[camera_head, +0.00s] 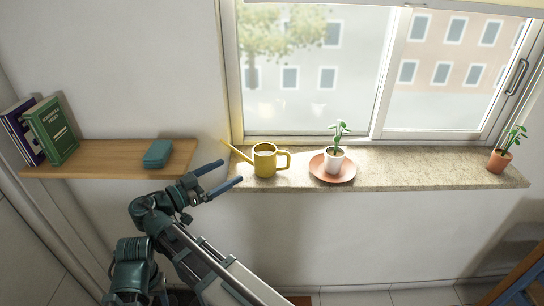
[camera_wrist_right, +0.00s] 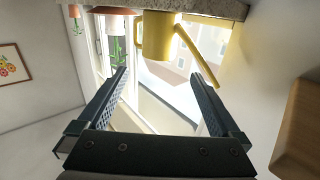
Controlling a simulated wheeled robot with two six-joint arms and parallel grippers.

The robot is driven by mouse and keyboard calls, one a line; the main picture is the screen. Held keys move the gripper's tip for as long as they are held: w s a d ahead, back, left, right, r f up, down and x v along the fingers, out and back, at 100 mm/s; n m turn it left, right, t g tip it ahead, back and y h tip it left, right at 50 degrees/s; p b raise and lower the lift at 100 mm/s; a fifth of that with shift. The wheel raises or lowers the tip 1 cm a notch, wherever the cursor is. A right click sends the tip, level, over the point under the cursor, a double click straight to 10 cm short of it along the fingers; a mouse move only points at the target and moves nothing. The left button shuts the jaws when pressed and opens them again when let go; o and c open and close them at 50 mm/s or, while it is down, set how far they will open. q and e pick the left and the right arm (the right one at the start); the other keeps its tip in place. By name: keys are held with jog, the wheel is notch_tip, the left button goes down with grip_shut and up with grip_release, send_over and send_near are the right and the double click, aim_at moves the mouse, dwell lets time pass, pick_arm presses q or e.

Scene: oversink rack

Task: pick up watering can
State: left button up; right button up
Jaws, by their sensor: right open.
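The yellow watering can (camera_head: 264,160) stands upright on the stone windowsill, its long spout pointing left and its handle on the right. In the right wrist view, which appears upside down, the watering can (camera_wrist_right: 156,32) shows beyond the fingers, near the top. My right gripper (camera_head: 231,171) is open and empty, just left of the can and below its spout. Its two fingers (camera_wrist_right: 161,75) are spread wide in the wrist view, with nothing between them. They look apart from the can. My left gripper is not in view.
A white potted plant (camera_head: 333,163) on a terracotta saucer (camera_head: 347,175) stands right of the can. Another potted plant (camera_head: 499,161) is at the sill's right end. A wooden shelf (camera_head: 100,158) at left holds books (camera_head: 52,130) and a teal box (camera_head: 158,153). The window is behind the can.

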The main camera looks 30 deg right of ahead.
aim_at(256, 157)
jog(key=shift+w+d+f, duration=0.1)
jog(key=shift+w+d, duration=0.25)
jog(key=shift+d, duration=1.95)
jog(key=shift+w+d+r, duration=0.1)
jog(key=shift+w+d, duration=0.3)
jog(key=shift+d, duration=1.85)
jog(key=shift+w+d+f, duration=0.1)
jog(key=shift+w+d, duration=0.25)
jog(key=shift+d, duration=1.95)
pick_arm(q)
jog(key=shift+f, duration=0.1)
pick_arm(e)
jog(key=c, duration=1.4)
jog(key=shift+c, duration=0.2)
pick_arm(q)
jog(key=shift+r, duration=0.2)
pick_arm(e)
jog(key=shift+r, duration=0.25)
